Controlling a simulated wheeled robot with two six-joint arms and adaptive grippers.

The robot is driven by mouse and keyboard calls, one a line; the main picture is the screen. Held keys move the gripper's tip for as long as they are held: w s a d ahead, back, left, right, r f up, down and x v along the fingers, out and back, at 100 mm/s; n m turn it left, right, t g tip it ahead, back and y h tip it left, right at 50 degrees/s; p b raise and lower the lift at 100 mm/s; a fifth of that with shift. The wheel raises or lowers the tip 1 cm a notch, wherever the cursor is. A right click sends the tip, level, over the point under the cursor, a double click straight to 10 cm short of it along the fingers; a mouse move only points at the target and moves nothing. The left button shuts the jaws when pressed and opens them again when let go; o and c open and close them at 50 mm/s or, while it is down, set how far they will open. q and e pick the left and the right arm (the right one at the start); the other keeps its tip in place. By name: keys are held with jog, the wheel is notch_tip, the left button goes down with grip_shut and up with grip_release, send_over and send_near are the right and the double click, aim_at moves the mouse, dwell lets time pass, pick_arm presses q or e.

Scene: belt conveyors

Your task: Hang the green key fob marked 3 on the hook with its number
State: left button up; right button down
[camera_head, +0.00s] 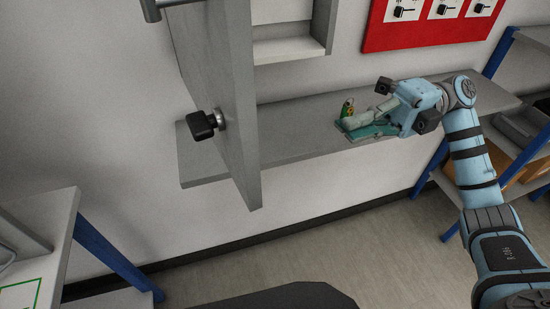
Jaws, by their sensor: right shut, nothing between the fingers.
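A small green key fob (347,108) with a yellowish part stands at the left end of a green tray on the wall shelf; its number is too small to read. My right gripper (352,122) reaches in from the right, low over the tray (381,131). It is shut and empty, with its fingertips close to the fob; I cannot tell whether they touch it. A red board (405,40) with white panels, each showing a dark hook-like piece, hangs on the wall above; no numbers are readable. My left gripper is out of view.
An open grey cabinet door (233,95) with a black knob (201,125) juts out left of the fob. The grey wall shelf (290,130) is bare between door and tray. Blue-framed shelving stands at right, and another grey unit (45,225) at lower left.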

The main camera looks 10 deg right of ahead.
jog(key=s+p+x, duration=0.1)
jog(key=p+x, duration=0.1)
jog(key=x, duration=1.1)
jog(key=shift+a+f+p, duration=0.3)
jog(key=shift+f+p, duration=0.05)
jog(key=shift+f, duration=0.05)
